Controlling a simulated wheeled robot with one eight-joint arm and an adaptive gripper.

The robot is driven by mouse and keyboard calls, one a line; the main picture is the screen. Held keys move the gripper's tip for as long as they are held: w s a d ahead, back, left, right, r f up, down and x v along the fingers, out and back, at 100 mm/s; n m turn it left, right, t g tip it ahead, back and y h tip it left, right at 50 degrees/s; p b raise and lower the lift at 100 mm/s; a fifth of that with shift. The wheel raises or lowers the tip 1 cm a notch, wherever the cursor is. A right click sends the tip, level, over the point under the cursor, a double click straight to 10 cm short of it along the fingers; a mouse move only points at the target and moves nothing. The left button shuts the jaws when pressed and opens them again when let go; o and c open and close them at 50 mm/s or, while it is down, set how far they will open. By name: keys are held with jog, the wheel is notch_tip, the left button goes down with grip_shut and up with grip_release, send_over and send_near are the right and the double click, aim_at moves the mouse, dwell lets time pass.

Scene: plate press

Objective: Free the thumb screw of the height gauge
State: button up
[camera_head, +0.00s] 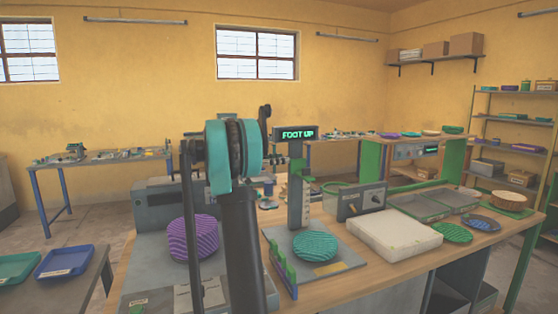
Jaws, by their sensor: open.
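The height gauge stands on the wooden bench, partly beside my arm. Its upright grey column (299,205) carries a display (296,133) at the top reading "FOOT UP". A green part shows along the column. The thumb screw is too small to make out in this view. A teal ribbed round plate (315,246) lies on the gauge's grey base (345,262). My arm's dark links and teal joint stand in the foreground, left of the column, and hide part of the bench. I cannot see my gripper in this view.
A purple ribbed plate (193,239) sits left of my arm. Right of the gauge are a grey control box (361,200), a white slab (394,235) and a green round plate (453,233). Blue (65,262) and green (18,267) trays lie on the left table.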

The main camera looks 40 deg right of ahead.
jog(key=c, duration=1.1)
